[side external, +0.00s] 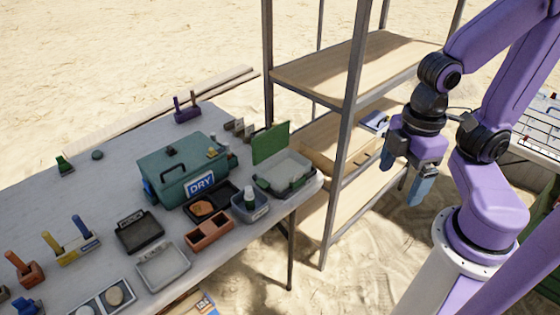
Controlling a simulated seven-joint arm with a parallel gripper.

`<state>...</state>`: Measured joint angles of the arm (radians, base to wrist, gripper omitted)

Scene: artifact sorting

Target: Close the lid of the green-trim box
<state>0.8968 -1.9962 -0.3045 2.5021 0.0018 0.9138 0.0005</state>
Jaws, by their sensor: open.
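The green-trim box (288,178) stands at the right end of the table, beside the large green box marked DRY. Its green lid (271,144) stands up, open, at the back of the box. The inside looks pale, and I cannot make out any contents clearly. My gripper (402,184) hangs in the air to the right, in front of the shelf rack, pointing down. Its fingers are open with nothing visible between them. It is well apart from the box and the lid.
A metal rack with wooden shelves (330,68) stands between the table and my gripper. The green DRY box (183,170), a small bin with a bottle (250,207), a terracotta tray (210,233) and a grey tray (163,267) crowd the table (100,200) left of the box.

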